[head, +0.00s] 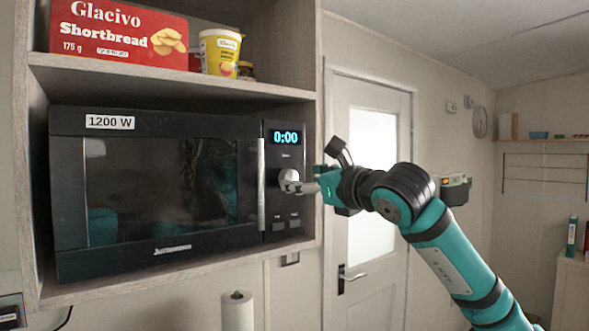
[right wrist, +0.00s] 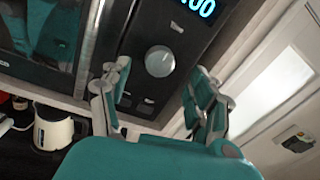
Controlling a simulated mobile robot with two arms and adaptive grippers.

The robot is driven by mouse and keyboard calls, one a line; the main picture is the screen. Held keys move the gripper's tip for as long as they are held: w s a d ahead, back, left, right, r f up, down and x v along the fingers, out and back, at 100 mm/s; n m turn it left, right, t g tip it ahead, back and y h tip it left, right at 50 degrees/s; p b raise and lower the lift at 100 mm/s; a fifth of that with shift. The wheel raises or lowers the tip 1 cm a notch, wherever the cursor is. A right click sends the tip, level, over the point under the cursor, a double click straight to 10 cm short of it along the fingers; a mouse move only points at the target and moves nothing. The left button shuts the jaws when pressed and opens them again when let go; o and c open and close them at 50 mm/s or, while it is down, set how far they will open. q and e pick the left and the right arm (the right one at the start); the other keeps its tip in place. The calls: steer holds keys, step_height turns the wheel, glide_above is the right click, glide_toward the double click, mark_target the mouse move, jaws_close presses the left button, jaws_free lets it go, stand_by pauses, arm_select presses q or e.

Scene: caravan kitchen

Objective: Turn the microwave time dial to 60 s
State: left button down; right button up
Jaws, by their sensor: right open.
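The black microwave (head: 160,190) sits on a wooden shelf, its door shut. Its display (head: 286,137) reads 0:00 in blue digits. The round silver time dial (head: 289,176) is on the panel below the display, partly covered by my gripper in the head view. In the right wrist view the dial (right wrist: 159,61) is in clear sight, ahead of and between the fingers. My right gripper (head: 303,187) is open in front of the dial; its fingers (right wrist: 160,85) are spread in the wrist view. My left gripper is not in view.
Two buttons (head: 286,226) lie below the dial. The vertical door handle (head: 262,184) stands left of the panel. A shelf above holds a shortbread box (head: 118,28) and a yellow tub (head: 220,52). A paper roll (head: 237,310) is below; a door (head: 372,180) is behind my right arm.

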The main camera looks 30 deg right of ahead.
mark_target(292, 179)
steer(key=w+p, duration=0.1)
steer(key=w, duration=0.3)
steer(key=shift+w, duration=0.1)
steer(key=shift+c, duration=0.4)
steer(key=c, duration=1.1)
steer(key=m+b, duration=0.5)
steer(key=m, duration=0.2)
steer(key=shift+m, duration=0.4)
steer(key=shift+r+m+g+y+b, duration=0.1)
steer(key=shift+m+g+y+b, duration=0.35)
steer(key=shift+m, duration=1.35)
